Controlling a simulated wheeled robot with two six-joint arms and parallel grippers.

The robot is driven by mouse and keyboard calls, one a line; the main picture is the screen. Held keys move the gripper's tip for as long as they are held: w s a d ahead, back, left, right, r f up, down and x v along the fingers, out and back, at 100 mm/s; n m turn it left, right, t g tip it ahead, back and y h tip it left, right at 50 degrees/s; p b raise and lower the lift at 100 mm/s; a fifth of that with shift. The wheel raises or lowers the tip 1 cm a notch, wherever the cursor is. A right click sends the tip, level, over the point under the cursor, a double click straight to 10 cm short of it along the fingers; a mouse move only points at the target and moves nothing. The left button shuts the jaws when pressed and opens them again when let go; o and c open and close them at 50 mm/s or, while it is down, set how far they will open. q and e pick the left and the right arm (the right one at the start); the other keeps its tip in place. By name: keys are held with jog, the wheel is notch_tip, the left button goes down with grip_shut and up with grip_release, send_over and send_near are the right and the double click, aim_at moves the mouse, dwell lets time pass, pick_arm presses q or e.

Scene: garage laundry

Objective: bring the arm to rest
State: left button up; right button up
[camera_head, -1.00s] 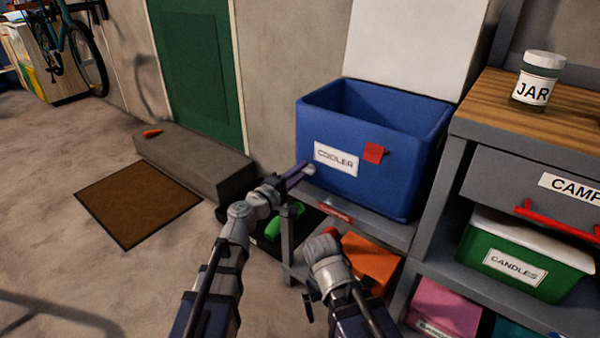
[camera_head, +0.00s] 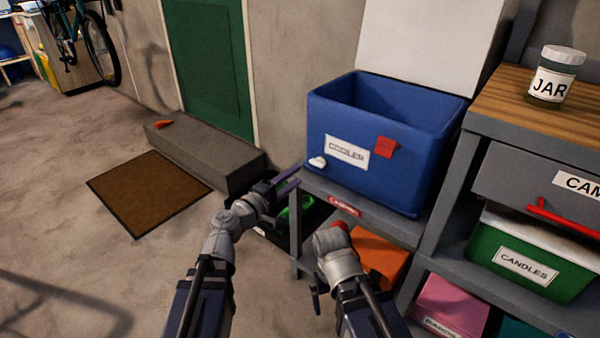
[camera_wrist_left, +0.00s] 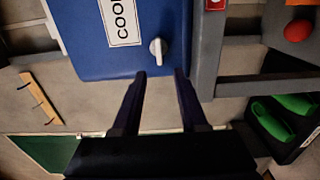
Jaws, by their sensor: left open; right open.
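My left gripper (camera_head: 284,184) is open and empty in front of the blue cooler (camera_head: 420,165), below and left of its white knob (camera_head: 317,162). The left wrist view shows the two dark fingers (camera_wrist_left: 160,74) apart, with the knob (camera_wrist_left: 157,47) beyond their tips and nothing between them. The cooler (camera_wrist_left: 85,65) stands upright on a grey shelf. My right gripper (camera_head: 335,250) is lower, in front of the shelf's lower part; its fingers are mostly hidden from the head camera.
An orange box (camera_head: 380,262) and a red ball (camera_wrist_left: 297,31) are near my right arm. Green shoes (camera_head: 296,207) lie on a dark tray. A jar (camera_head: 553,75) stands on the wooden worktop at right. Open floor lies left, with a brown mat (camera_head: 148,190) by a concrete step (camera_head: 212,155).

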pick_arm(q)
jog(key=shift+s, duration=0.1)
dwell(0.4)
jog(key=s+d+f+m+g+y, duration=0.1)
jog(key=s+f+m+g, duration=0.25)
jog(key=f, duration=0.25)
jog(key=s+d+f+m+g+y, duration=0.1)
jog(key=s+f+m+g, duration=0.1)
jog(key=f+m+g, duration=0.3)
jog(key=s+a+f+m+g+y, duration=0.3)
jog(key=s+a+f+g+y, duration=0.2)
jog(key=s+a+f+y, duration=0.5)
jog(key=s+d+r+m+g+p, duration=0.1)
jog(key=s+d+r+m+p, duration=0.45)
jog(key=r+p, duration=0.7)
notch_tip(320, 180, up, 36)
jog(key=d+n+p, duration=0.2)
jog(key=p, duration=3.4)
jog(key=shift+s, duration=0.15)
